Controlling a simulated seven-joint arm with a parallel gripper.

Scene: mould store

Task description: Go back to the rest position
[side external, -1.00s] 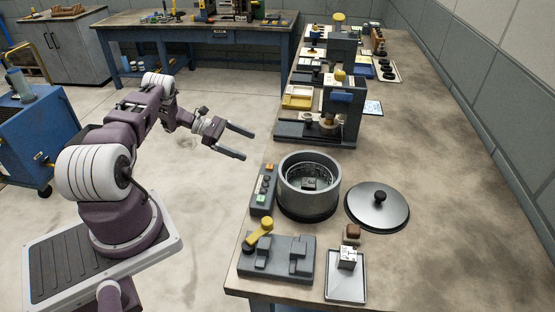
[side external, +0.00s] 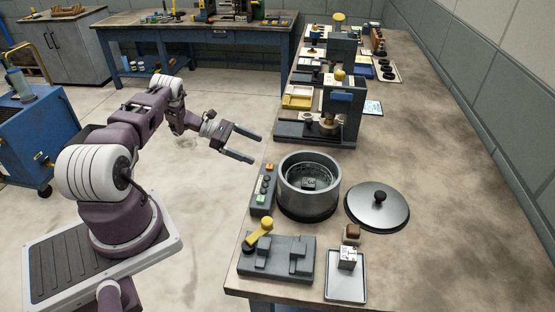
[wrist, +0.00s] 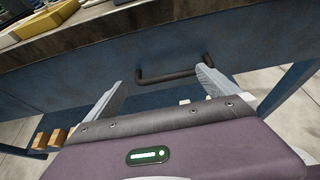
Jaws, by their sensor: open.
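My gripper (side external: 245,145) is open and empty in the side external view. It hangs in the air just off the left edge of the workbench (side external: 440,230), left of the round grey pot, and touches nothing there. In the wrist view my gripper (wrist: 160,82) shows its two fingers apart with nothing between them. Beyond them are the blue bench front (wrist: 240,50) and a dark bar handle (wrist: 170,75).
On the bench stand the open pot (side external: 308,190), its lid (side external: 378,205), a button box (side external: 263,190), a clamp fixture (side external: 275,260), a tray (side external: 346,290) with a white cube and a press (side external: 340,115). The floor (side external: 210,210) beside my arm is clear.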

